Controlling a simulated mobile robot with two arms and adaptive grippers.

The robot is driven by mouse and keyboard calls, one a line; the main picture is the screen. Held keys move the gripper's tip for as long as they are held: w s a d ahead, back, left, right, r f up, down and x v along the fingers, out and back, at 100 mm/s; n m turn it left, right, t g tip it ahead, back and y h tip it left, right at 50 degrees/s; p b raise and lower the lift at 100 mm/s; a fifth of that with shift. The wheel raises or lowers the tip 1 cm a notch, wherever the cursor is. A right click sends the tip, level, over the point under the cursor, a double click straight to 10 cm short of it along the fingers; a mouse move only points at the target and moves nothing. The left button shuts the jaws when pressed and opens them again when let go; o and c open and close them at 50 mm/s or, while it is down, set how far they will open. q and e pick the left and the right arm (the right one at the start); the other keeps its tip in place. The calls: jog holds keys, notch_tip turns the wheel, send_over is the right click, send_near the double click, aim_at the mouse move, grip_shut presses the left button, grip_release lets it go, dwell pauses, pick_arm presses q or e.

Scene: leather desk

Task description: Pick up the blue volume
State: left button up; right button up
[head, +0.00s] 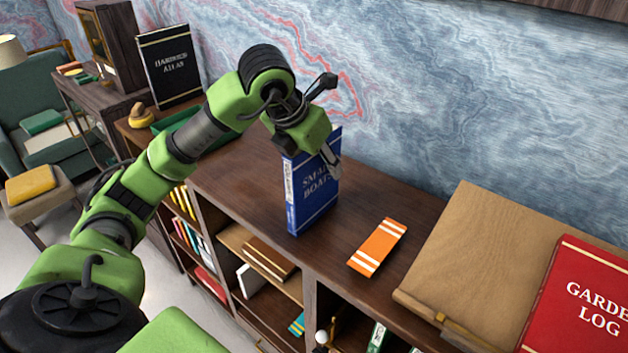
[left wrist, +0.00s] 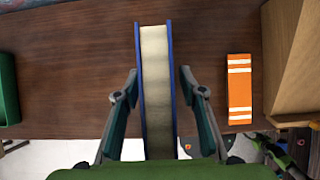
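The blue volume (head: 313,200) stands upright on the dark wooden shelf top, its cover reading "Small Boats". My left gripper (head: 318,158) is over its upper part and hides its top edge in part. In the left wrist view the blue volume (left wrist: 157,75) shows edge-on, its cream pages between two blue covers. It lies between the two fingers of my left gripper (left wrist: 159,82), with a gap on each side. The fingers are open and do not visibly touch it.
An orange book (head: 377,247) lies flat to the right. Beyond it are a wooden stand (head: 480,250) and a red book (head: 585,305). A green tray (head: 185,118) and a black book (head: 170,65) are at the left. The wall is close behind the volume.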

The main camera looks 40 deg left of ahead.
pick_arm(q)
jog(key=shift+f, duration=0.25)
dwell(0.4)
jog(key=shift+r, duration=0.1)
grip_shut()
